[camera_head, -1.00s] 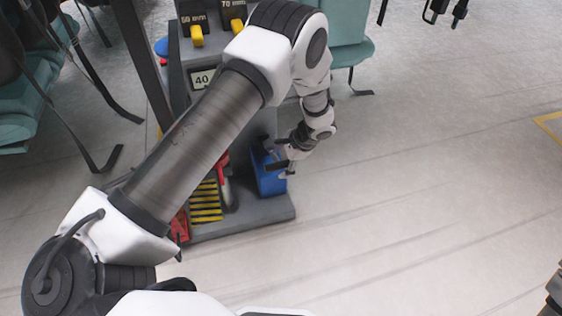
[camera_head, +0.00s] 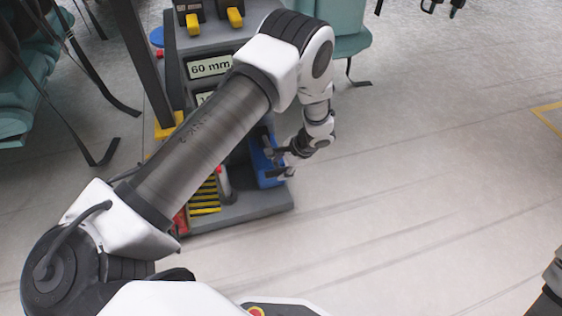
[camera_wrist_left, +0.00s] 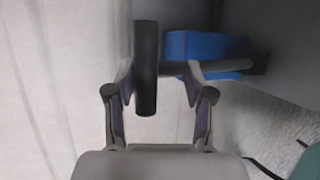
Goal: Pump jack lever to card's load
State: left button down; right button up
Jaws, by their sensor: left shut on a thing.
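The jack stand (camera_head: 255,210) is a grey unit with a base plate, partly hidden behind my left arm. A white sign reading "60 mm" (camera_head: 210,66) is on its front; a second sign (camera_head: 203,98) below is mostly covered by my arm. My left gripper (camera_head: 285,165) is beside a blue block (camera_head: 268,178) at the stand's right. In the left wrist view, a black cylindrical lever grip (camera_wrist_left: 146,68) lies between the fingers (camera_wrist_left: 160,100), with a blue part (camera_wrist_left: 205,45) behind the right finger. My right gripper is not clearly seen.
Two yellow tabs (camera_head: 193,23) are on top of the stand. Yellow and black stripes (camera_head: 205,197) mark its lower front. Teal seats with black straps stand left and behind. Open grey floor lies to the right.

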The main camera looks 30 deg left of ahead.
pick_arm(q)
jog(key=shift+c, duration=2.3)
grip_release()
jog(key=shift+f, duration=0.2)
jog(key=shift+a, duration=0.15)
jog(key=shift+r, duration=0.15)
jog(key=v, duration=1.1)
jog(key=shift+d+r, duration=0.25)
jog(key=shift+r, duration=0.1)
